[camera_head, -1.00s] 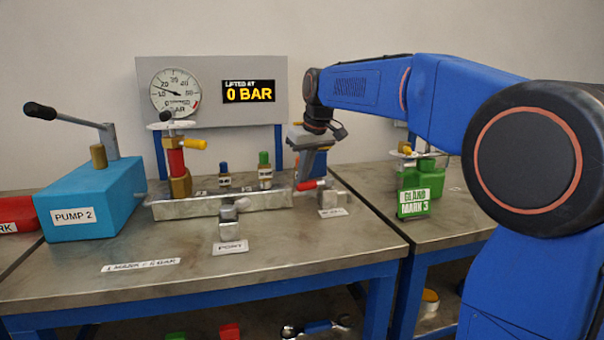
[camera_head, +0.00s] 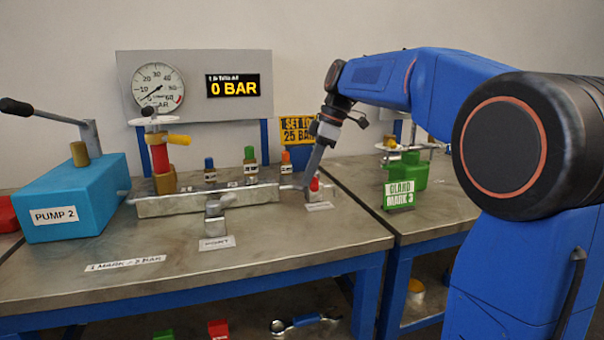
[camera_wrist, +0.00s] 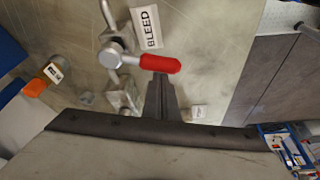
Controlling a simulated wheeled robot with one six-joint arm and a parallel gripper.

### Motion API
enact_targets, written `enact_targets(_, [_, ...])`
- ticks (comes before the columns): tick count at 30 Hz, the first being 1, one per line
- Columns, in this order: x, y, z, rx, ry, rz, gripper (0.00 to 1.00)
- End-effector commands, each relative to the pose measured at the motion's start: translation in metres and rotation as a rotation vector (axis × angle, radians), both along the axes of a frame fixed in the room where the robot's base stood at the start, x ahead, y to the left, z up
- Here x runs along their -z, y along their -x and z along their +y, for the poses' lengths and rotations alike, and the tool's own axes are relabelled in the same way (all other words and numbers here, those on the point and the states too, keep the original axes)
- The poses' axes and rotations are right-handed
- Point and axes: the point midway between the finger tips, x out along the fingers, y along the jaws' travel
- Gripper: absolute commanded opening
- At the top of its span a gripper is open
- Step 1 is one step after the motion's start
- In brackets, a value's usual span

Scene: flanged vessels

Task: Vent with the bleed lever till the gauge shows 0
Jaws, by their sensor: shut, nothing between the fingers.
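The bleed lever's red handle (camera_head: 314,184) is at the right end of the metal manifold (camera_head: 165,205). In the wrist view the red handle (camera_wrist: 160,64) points right from its round pivot, beside the BLEED label (camera_wrist: 147,27). My gripper (camera_head: 307,182) is shut and empty, its tips low beside the handle. In the wrist view the gripper tips (camera_wrist: 160,78) are right against or just short of the handle; contact is unclear. The round gauge (camera_head: 158,88) has its needle pointing lower left, at about 0. The display (camera_head: 233,86) reads 0 BAR under a small caption.
A blue PUMP 2 (camera_head: 75,205) with a long lever stands at the left. A PORT block (camera_head: 216,217) is at the manifold's front. A green GLAND MARK 3 vessel (camera_head: 407,175) stands on the right bench. A 25 BAR sign (camera_head: 298,130) is behind. The bench front is mostly clear.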

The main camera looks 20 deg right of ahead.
Motion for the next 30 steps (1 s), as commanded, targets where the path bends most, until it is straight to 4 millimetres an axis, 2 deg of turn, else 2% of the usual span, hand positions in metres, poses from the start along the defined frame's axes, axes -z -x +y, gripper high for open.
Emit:
enact_targets(3, [0.0,0.003,-0.008,-0.068,0.001,0.002,0.0])
enact_targets(13, [0.0,0.008,-0.021,-0.062,0.001,0.001,0.0])
enact_targets(30, [0.0,0.009,-0.025,-0.061,0.002,0.0,0.0])
